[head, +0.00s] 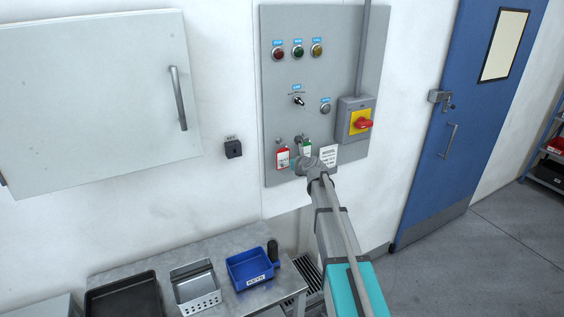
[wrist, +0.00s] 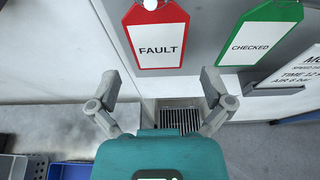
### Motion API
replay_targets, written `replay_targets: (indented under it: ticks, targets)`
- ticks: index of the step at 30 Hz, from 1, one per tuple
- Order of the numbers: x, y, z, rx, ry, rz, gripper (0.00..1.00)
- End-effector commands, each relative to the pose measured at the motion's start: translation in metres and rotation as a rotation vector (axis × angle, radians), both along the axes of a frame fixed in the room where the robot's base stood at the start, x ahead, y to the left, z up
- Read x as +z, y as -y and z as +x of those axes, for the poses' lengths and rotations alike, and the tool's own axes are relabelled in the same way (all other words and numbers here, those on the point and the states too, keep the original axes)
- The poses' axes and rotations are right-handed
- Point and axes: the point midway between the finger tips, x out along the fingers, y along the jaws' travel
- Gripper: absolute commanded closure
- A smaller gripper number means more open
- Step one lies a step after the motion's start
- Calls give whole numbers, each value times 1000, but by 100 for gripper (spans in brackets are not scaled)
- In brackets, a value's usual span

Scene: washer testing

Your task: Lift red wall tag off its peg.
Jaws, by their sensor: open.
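The red tag (head: 282,158) hangs on the lower left of the grey wall panel. In the wrist view the red tag (wrist: 159,35) reads FAULT on a white field, and its white-rimmed hole sits at the top around a peg (wrist: 150,4). My gripper (wrist: 159,80) is open and empty, its two fingers spread wide below the tag's lower edge. In the head view my gripper (head: 302,163) is close to the panel, partly hidden by my own arm. A green CHECKED tag (wrist: 260,35) hangs to the right of the red one; it also shows in the head view (head: 307,147).
The panel (head: 345,55) also carries lamps, a white notice (head: 329,156) and a red rotary switch (head: 363,124). A small black key box (head: 233,149) is left of it. Below, a bench holds a blue tray (head: 249,267), a metal basket (head: 195,287) and a black tray (head: 122,297).

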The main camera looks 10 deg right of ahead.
Motion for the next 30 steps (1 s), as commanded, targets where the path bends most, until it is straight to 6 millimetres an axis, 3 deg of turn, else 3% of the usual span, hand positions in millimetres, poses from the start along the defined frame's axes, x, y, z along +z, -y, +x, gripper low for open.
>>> replay_targets:
  ticks: [14, 24, 30]
  targets:
    - [-2, -2, 5, 0, 0, 0, 0]
    - [-15, -14, 38, 0, 0, -1, 0]
    - [-18, -17, 47, -1, 0, 0, 0]
